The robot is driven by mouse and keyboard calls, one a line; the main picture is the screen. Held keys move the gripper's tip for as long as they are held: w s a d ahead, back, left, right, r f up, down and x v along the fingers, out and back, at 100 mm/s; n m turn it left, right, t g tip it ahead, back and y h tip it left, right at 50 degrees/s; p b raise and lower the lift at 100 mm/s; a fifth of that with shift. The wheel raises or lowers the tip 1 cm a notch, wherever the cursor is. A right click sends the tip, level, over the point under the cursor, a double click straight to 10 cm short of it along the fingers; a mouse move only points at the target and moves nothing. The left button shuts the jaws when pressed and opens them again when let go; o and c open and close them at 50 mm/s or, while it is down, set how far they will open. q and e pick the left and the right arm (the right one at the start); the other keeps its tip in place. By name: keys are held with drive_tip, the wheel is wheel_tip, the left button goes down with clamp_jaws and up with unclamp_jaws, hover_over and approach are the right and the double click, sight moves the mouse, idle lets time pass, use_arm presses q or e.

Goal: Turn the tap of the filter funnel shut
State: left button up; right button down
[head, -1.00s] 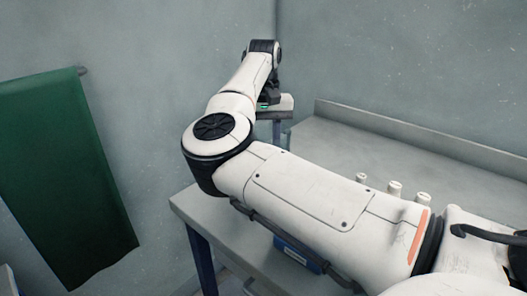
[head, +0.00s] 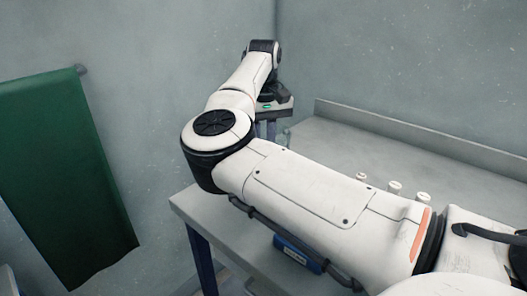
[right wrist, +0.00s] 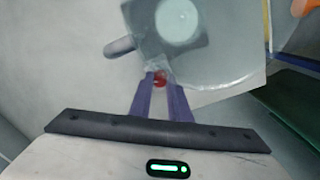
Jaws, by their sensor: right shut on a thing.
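In the right wrist view, a small red tap (right wrist: 161,78) sits at the near edge of a pale, see-through vessel (right wrist: 225,75), which looks like the filter funnel. A dark square with a pale round middle shows within its outline. My right gripper (right wrist: 160,74) has its two purple fingers closed in on the red tap, which shows between the tips. In the head view my right gripper (head: 265,132) is at the far end of the arm, pointing down; the tap and funnel are not visible there. My left gripper is not in view.
A grey metal bench (head: 345,140) with a raised back edge runs along the wall. Three white caps (head: 395,187) show behind my arm, and a blue box (head: 297,254) is below it. A green cloth (head: 65,180) hangs at the left.

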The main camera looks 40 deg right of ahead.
drive_tip(key=n, duration=0.5)
drive_tip(key=shift+r+n, duration=0.1)
drive_tip(key=shift+n, duration=0.3)
drive_tip(key=shift+w+n, duration=0.1)
drive_tip(key=shift+n, duration=0.2)
drive_tip(key=c, duration=1.7)
unclamp_jaws()
drive_tip(key=shift+o, duration=0.2)
wheel_tip(320, 180, up, 10)
drive_tip(key=shift+r, duration=0.15)
drive_tip(key=shift+d, duration=0.1)
